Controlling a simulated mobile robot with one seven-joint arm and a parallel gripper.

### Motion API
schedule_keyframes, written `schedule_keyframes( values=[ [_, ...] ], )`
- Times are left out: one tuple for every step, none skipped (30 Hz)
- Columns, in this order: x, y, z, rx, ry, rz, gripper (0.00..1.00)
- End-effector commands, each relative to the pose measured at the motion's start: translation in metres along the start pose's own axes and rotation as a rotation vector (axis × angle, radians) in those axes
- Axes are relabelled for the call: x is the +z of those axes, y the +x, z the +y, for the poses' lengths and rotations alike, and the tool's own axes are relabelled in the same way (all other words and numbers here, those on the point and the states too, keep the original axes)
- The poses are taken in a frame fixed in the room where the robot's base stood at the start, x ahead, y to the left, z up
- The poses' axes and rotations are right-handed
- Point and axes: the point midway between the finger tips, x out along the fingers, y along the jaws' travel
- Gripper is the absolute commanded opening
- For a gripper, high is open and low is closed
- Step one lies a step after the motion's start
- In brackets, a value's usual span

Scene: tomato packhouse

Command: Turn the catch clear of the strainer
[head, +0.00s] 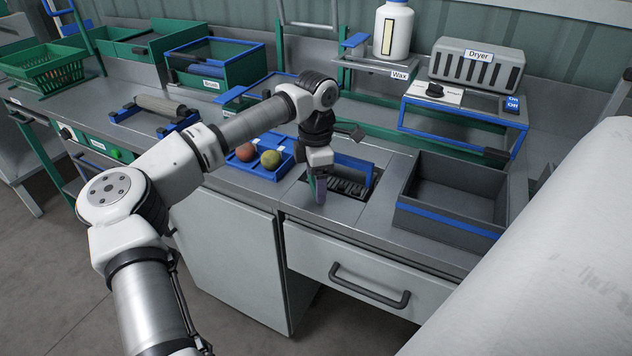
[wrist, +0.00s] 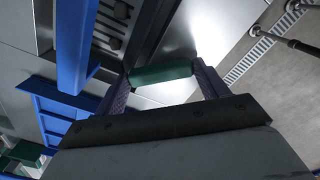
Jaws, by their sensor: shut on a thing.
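The strainer (head: 346,188) is a dark slotted insert in an opening of the steel counter. It also shows at the top of the wrist view (wrist: 113,22). A blue bar (head: 354,170) rises along its back edge. My gripper (head: 320,190) points down at the strainer's left front corner. In the wrist view, its purple fingers (wrist: 163,72) are shut on a short green rounded piece, which looks like the catch (wrist: 160,75). Whether the catch overlaps the strainer is unclear.
A blue tray (head: 243,166) with a reddish and a greenish tomato sits left of my gripper. The dryer (head: 476,66) and a white wax bottle (head: 393,32) are behind. A drawer handle (head: 368,286) juts out below.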

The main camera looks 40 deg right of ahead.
Motion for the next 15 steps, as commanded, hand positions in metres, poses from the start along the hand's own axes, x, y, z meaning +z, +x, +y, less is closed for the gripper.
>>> schedule_keyframes(
  values=[
    [-0.0011, 0.0011, 0.0007, 0.003, -0.047, 0.003, 0.50],
    [-0.0011, 0.0011, 0.0007, 0.002, -0.075, 0.002, 0.50],
    [-0.0011, 0.0012, 0.0008, 0.003, -0.113, 0.003, 0.50],
    [-0.0012, 0.0012, 0.0008, 0.003, -0.142, 0.003, 0.50],
    [-0.0013, 0.0012, 0.0008, 0.003, -0.170, 0.003, 0.50],
    [-0.0013, 0.0012, 0.0007, 0.003, -0.208, 0.003, 0.50],
    [-0.0013, 0.0012, 0.0006, 0.002, -0.237, 0.004, 0.50],
    [-0.0014, 0.0013, 0.0006, 0.002, -0.265, 0.004, 0.50],
    [-0.0014, 0.0013, 0.0007, 0.003, -0.303, 0.004, 0.50],
    [-0.0013, 0.0012, 0.0007, 0.003, -0.331, 0.003, 0.50],
    [-0.0013, 0.0010, 0.0007, 0.003, -0.359, 0.003, 0.50],
    [-0.0011, 0.0009, 0.0006, 0.003, -0.397, 0.002, 0.50],
    [-0.0011, 0.0010, 0.0006, 0.003, -0.425, 0.002, 0.50],
    [-0.0011, 0.0011, 0.0006, 0.003, -0.452, 0.002, 0.50],
    [-0.0012, 0.0012, 0.0006, 0.003, -0.488, 0.002, 0.50]
  ],
)
